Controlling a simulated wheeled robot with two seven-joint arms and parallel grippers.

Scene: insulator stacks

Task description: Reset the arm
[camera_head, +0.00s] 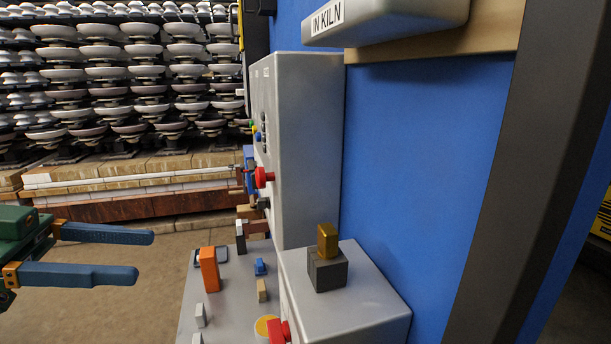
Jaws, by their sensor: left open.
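My left gripper (146,256) comes in from the left edge. Its two blue fingers are spread apart with nothing between them. It is to the left of the grey control panel (238,296) and apart from it. The part of my left arm that shows is the green body at the left edge; the rest is out of view. My right gripper does not show.
A grey cabinet (306,150) with a red knob (263,177) stands by a blue wall (425,170). An orange block (209,269) stands on the panel. A grey box (350,300) carries a dark block with a brown top (328,240). Insulator stacks (105,75) fill the back left.

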